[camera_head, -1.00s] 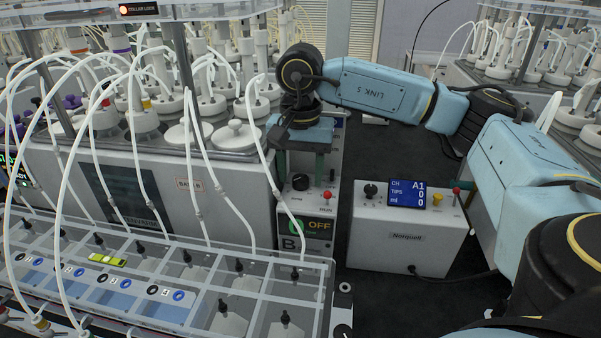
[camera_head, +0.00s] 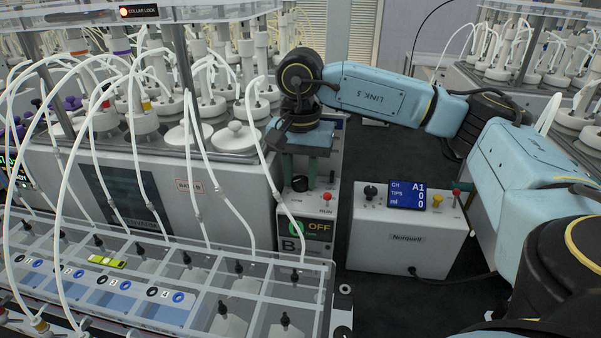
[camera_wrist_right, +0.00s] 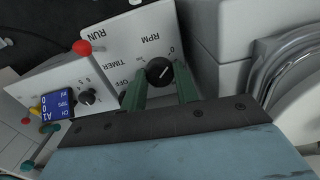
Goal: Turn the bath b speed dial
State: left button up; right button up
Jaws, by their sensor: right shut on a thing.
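The bath B speed dial is a black knob (camera_head: 300,184) on top of the small control box marked B. In the right wrist view the dial (camera_wrist_right: 160,72) sits beside the upside-down label RPM, with a white pointer line across its face. My right gripper (camera_head: 300,178) comes down from above with its two green fingers on either side of the dial, shut on it. The wrist view shows the fingers flanking the knob, partly covering its sides. My left gripper is not in view.
A red-tipped RUN switch (camera_head: 327,197) stands right beside the dial. The box's front display (camera_head: 319,227) reads OFF. A Norquell box (camera_head: 408,238) with a screen, knob and switches stands to the right. White tubes (camera_head: 238,205) arch over the bottle rack at left.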

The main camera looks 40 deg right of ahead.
jog(key=shift+m, duration=2.7)
jog(key=o, duration=1)
jog(key=shift+r, duration=0.15)
